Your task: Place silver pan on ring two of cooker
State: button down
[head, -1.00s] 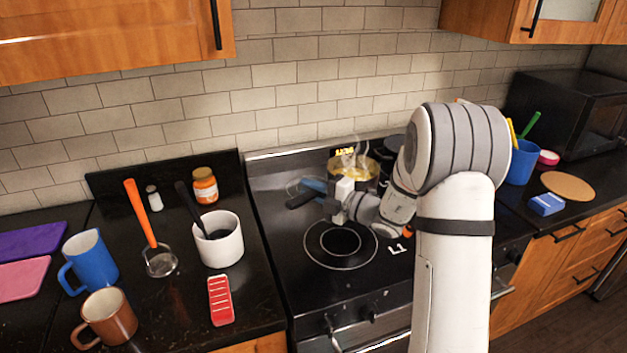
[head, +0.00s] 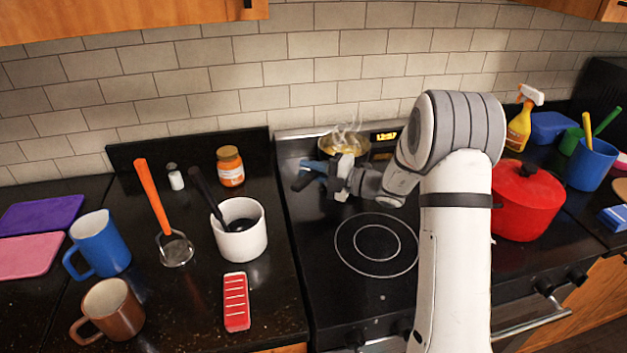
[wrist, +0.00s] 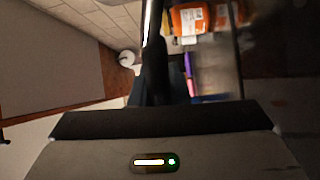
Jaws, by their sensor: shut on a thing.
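The pan (head: 343,145), with yellow contents and rising steam, is at the back left of the black cooker (head: 330,290) in the head view. The handle also shows in the wrist view (wrist: 155,70), upright in the middle. Whether the pan touches the cooker top cannot be told. The front-left ring (head: 377,243) is bare. The ring under or behind the pan is hidden.
A red pot (head: 525,205) stands to the right, partly behind my arm. The tiled wall is close behind the pan.

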notch_tip(320, 180, down, 3)
jog(key=shift+d+f, duration=0.1)
jog(key=shift+f, duration=0.1)
jog(key=shift+r, duration=0.1)
jog(key=c, duration=1.8)
grip_release()
jog(key=shift+f, duration=0.2)
jog(key=o, duration=0.4)
jog(key=shift+r, duration=0.1)
